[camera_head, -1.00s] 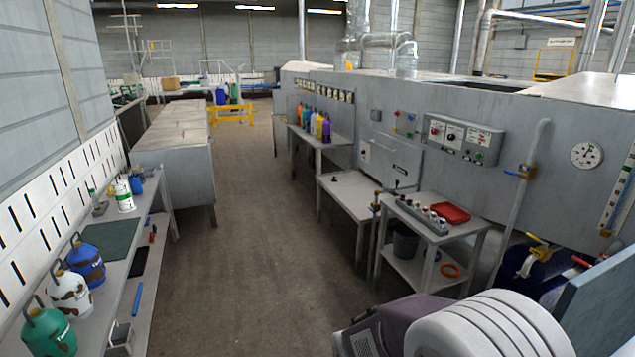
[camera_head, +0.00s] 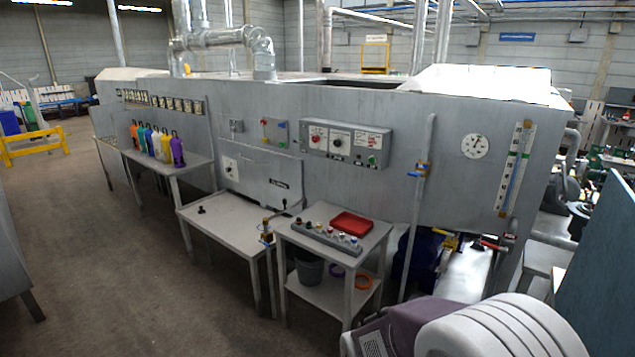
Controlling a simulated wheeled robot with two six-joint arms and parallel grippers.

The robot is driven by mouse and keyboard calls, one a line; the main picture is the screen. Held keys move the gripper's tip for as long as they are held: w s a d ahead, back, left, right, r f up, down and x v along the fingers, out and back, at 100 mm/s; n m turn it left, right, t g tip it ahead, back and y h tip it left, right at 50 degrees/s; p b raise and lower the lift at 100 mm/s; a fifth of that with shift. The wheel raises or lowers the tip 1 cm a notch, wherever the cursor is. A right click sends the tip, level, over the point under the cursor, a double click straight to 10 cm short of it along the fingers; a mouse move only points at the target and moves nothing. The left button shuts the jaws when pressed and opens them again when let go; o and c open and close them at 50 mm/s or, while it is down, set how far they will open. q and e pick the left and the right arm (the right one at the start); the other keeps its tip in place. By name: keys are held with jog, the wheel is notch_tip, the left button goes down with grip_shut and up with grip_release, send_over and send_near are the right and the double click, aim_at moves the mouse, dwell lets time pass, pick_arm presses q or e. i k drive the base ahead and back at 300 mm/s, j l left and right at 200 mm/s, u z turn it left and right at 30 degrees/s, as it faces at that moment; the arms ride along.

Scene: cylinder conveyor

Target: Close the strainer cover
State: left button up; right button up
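A long grey machine (camera_head: 380,110) fills the middle of the head view. A grey panel (camera_head: 262,178) with a small dial and a label is set in its front, above a low table; I cannot tell whether this is the strainer cover. No clearly open strainer cover shows. Neither of my grippers is in view.
A low table (camera_head: 228,215) and a small shelf cart (camera_head: 365,249) with a red tray (camera_head: 352,223) stand before the machine. Several coloured bottles (camera_head: 157,144) stand on a table further left. The floor (camera_head: 110,270) at the left is clear.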

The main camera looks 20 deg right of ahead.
aim_at(561, 183)
jog(key=i+l+z, duration=0.2)
jog(key=z, duration=0.2)
jog(key=i+l+z, duration=0.15)
jog(key=z, duration=0.25)
jog(key=i+z, duration=0.6)
jog(key=z, duration=0.25)
jog(key=i+j+z, duration=0.1)
jog(key=i+z, duration=0.15)
jog(key=z, duration=0.15)
jog(key=i+z, duration=0.3)
jog(key=i, duration=0.25)
